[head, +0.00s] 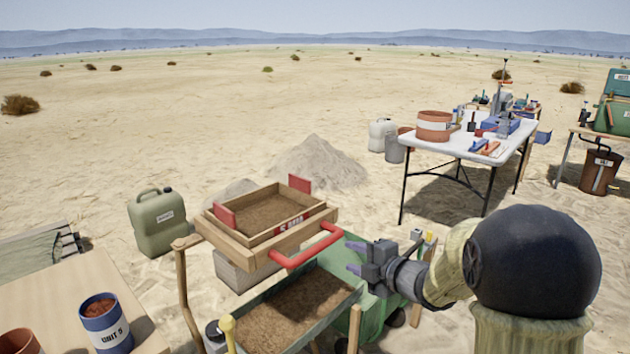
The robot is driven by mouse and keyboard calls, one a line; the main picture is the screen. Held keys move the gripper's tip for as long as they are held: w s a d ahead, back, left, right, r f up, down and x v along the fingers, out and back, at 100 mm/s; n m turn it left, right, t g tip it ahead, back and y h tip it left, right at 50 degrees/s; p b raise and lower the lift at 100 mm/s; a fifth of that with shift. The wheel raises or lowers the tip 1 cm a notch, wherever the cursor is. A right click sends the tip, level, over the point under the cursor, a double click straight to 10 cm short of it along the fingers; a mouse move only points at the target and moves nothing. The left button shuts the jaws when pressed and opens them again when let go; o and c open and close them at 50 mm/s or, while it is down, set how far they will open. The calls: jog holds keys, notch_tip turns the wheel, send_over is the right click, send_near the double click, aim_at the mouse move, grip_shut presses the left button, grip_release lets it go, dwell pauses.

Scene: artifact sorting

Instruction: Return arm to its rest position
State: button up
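My gripper (355,258) is at the lower middle of the head view, at the end of my arm reaching in from the right. Its two purple fingertips are apart, with nothing visible between them. It is just right of the red handle (310,250) of a wooden sieve (262,238). A small gap shows between the fingertips and the handle in the picture. The sieve holds brown soil and has two red side plates. It sits on a wooden frame above a tray of soil (350,283).
A table (120,288) at lower left bears a blue-banded "UNIT 5" bucket (107,325). A green jerrycan (157,222) stands left of the sieve. A white table (450,146) with a terracotta bucket (434,126) and tools stands at right. Open sand lies beyond the sieve.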

jog(key=s+d+f+m+g+h, duration=0.1)
jog(key=s+d+f+m+h, duration=0.55)
jog(key=d+m+h, duration=0.55)
jog(key=s+f+m+g+y, duration=0.1)
jog(key=s+f+m+g, duration=0.2)
jog(key=s+m, duration=0.45)
jog(key=s+f+m+g+y, duration=0.15)
jog(key=s+m+g, duration=0.3)
jog(key=s, duration=0.55)
notch_tip(320, 180, up, 28)
jog(key=s+m+p, duration=0.1)
jog(key=p, duration=2.8)
jog(key=shift+r+h, duration=0.25)
jog(key=shift+h, duration=0.1)
jog(key=shift+s, duration=0.1)
